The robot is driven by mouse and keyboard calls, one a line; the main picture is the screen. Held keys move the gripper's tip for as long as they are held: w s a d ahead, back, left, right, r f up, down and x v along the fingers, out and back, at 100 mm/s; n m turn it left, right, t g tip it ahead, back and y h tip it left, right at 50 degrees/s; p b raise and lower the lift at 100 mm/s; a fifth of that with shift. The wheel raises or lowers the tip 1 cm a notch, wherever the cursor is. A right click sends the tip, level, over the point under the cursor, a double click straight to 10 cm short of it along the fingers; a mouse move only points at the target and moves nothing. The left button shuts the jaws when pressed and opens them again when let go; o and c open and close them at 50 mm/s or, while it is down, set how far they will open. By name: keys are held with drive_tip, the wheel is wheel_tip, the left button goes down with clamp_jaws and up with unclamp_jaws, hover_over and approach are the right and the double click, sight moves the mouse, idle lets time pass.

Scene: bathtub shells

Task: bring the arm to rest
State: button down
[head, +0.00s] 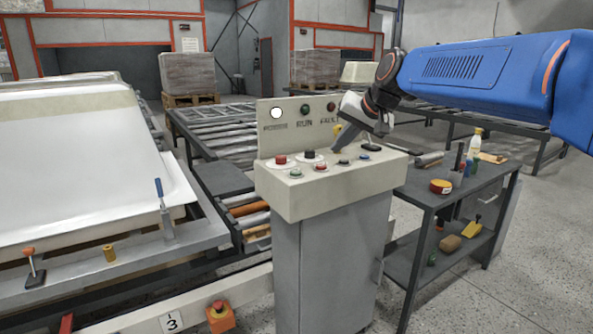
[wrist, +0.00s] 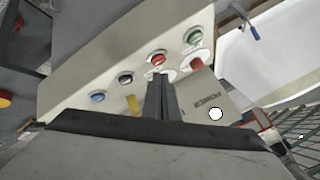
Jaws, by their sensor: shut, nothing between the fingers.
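My gripper (head: 338,132) is shut and empty in the head view. It hangs at the end of the blue arm, over the control console (head: 340,190). In the wrist view the closed fingers (wrist: 160,97) point at the console's button panel and hide part of it. The panel carries red, green, blue and black buttons; a red button (wrist: 157,58) shows just past the fingertips. I cannot tell whether the fingertips touch the panel. The white lamp (head: 277,113) on the upright back plate is bright, and the other lamps there look dark.
A white tub shell (head: 80,180) lies on a frame at the left. An orange-boxed emergency stop (head: 219,316) is on the front rail. A dark workbench (head: 440,195) with bottles and tools stands right of the console. Roller conveyors (head: 215,125) run behind. Open floor lies at the lower right.

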drive_tip(key=s+d+f+h, duration=0.1)
drive_tip(key=s+d+f, duration=0.6)
drive_tip(key=s, duration=0.6)
drive_tip(key=s+d+f+g+h, duration=0.1)
drive_tip(key=s+d+f+h, duration=0.1)
drive_tip(key=s+d+f, duration=0.4)
drive_tip(key=s+d+f+n+g+h, duration=0.1)
drive_tip(key=s+d+f+h, duration=0.1)
drive_tip(key=s+d+f, duration=0.5)
drive_tip(key=s+f, duration=0.3)
drive_tip(key=s, duration=0.3)
drive_tip(key=s+f, duration=0.3)
drive_tip(key=s, duration=0.4)
drive_tip(key=shift+s+d, duration=0.15)
drive_tip(key=shift+d, duration=0.15)
drive_tip(key=shift+a+r, duration=0.1)
drive_tip(key=shift+a, duration=0.05)
